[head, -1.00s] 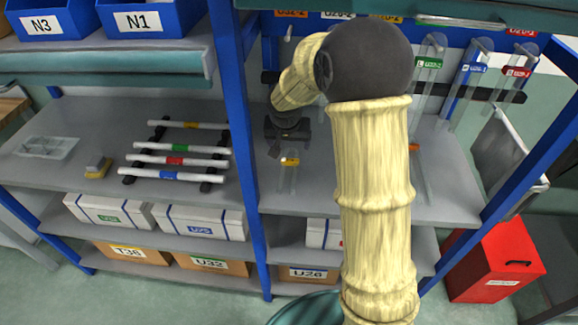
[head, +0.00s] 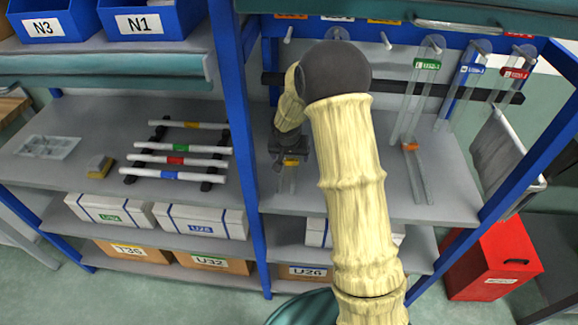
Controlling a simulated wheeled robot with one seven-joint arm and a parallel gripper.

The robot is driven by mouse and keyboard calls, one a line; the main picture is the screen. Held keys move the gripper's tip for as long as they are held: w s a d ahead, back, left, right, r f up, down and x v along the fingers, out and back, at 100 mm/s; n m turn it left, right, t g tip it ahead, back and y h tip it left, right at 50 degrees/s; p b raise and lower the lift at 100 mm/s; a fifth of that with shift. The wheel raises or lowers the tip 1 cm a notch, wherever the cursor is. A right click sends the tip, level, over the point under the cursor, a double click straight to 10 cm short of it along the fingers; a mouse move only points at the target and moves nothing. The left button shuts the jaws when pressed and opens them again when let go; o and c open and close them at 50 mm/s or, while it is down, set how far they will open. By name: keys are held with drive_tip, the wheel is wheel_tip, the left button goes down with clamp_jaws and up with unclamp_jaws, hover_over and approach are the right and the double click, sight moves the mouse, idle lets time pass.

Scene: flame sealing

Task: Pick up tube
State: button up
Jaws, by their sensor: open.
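A clear tube with a yellow-orange band (head: 287,181) lies on the grey shelf in the middle bay, in the head view. My gripper (head: 291,155) is open, just above the band end of this tube, and covers part of it. I cannot tell whether the fingers touch the tube. A second clear tube with an orange band (head: 417,180) lies on the same shelf to the right of my arm.
Clear tubes with green (head: 427,64), blue (head: 472,69) and red (head: 515,73) labels hang at the back right. A rack (head: 215,137) with several white rods stands left of the blue post (head: 240,120). A red bin (head: 495,262) stands at lower right.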

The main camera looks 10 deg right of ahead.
sight(289, 163)
drive_tip(key=shift+p+x, duration=0.6)
drive_tip(key=shift+x, duration=1.9)
drive_tip(key=shift+w+a, duration=0.1)
drive_tip(key=shift+a, duration=0.05)
drive_tip(key=c, duration=1.1)
